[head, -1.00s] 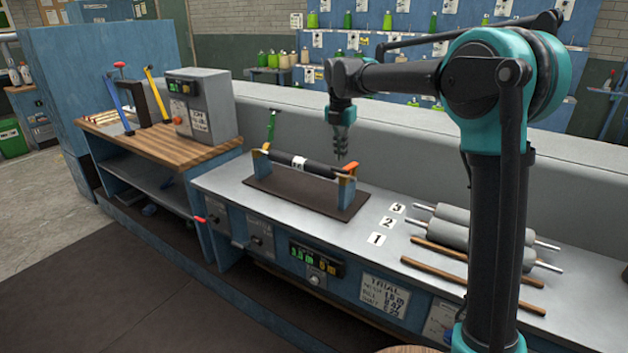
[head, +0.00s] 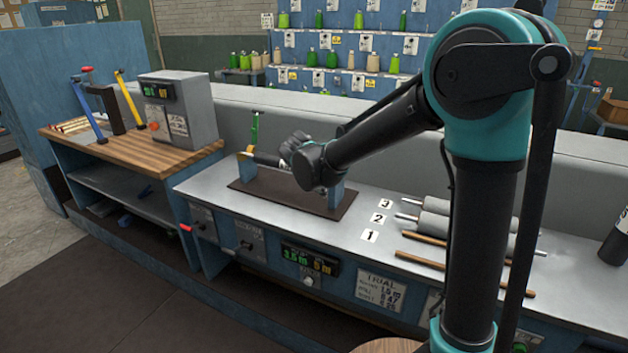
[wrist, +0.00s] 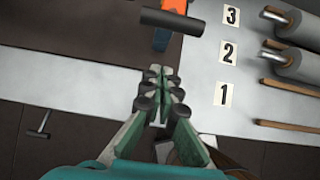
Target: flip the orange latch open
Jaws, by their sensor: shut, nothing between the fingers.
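The orange latch (wrist: 173,47) shows at the top of the wrist view, on the fixture's near right end. A dark crossbar (wrist: 168,22) lies across it. My gripper (wrist: 165,72) is shut and empty, with its fingertips just below the orange piece in the picture. A small gap shows between the tips and the crossbar. In the head view my wrist (head: 318,165) covers the latch and most of the roller. The fixture's blue right post (head: 335,194) shows below my wrist. A green lever (head: 254,130) stands upright at the fixture's left end.
The fixture stands on a dark plate (head: 262,202) on the grey bench. Grey rollers (head: 440,228) and brown rods (head: 450,250) lie to the right, beside number cards (head: 378,218). A control box (head: 178,108) stands on the wooden bench at left.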

